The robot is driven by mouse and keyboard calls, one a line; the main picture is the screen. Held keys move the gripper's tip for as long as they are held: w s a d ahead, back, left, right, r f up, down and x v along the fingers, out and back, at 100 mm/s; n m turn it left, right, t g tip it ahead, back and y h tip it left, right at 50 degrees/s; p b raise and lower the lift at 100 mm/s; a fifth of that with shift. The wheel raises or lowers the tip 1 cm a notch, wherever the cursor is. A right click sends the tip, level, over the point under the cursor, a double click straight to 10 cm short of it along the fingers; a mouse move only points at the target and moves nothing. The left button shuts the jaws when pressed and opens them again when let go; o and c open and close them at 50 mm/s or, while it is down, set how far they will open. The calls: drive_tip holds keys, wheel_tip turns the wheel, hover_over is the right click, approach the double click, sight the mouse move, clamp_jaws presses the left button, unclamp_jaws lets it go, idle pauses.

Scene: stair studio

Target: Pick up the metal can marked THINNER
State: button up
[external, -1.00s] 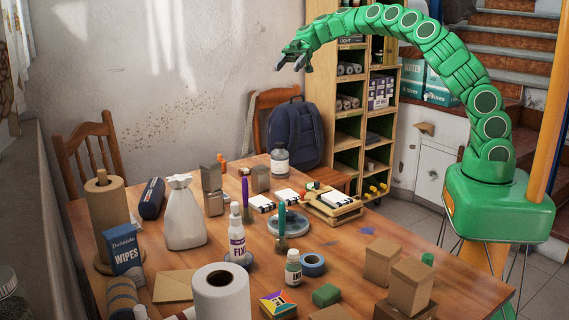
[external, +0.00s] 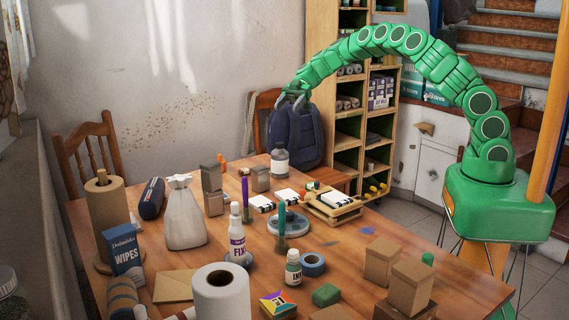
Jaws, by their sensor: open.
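No THINNER lettering is readable in this view, so I cannot tell for sure which item is the metal can. Grey-brown box-shaped items stand toward the back of the table: one (external: 211,178) sits on top of another (external: 214,204), and one (external: 261,179) stands alone to their right. A grey bottle with a pale label (external: 279,161) stands behind them, its lettering too small to read. My gripper (external: 291,102) is open and empty, in the picture in front of the blue backpack and above the back of the table, apart from every item.
The wooden table (external: 345,262) is crowded. A white bag (external: 185,218), a FIX bottle (external: 237,240), a paper roll (external: 220,296) and cardboard boxes (external: 411,285) stand on it. The blue backpack (external: 297,138) is on a chair behind, beside the shelf (external: 346,155).

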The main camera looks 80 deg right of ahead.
approach(278, 148)
drive_tip(key=a+f, duration=0.1)
drive_tip(key=a, duration=0.1)
drive_tip(key=shift+w+x, duration=0.2)
drive_tip(key=shift+x, duration=1.8)
drive_tip(key=shift+w+x, duration=0.15)
drive_tip(key=shift+x, duration=1.85)
drive_tip(key=shift+r, duration=0.1)
drive_tip(key=shift+c, duration=0.3)
drive_tip(key=shift+d, duration=0.1)
clamp_jaws()
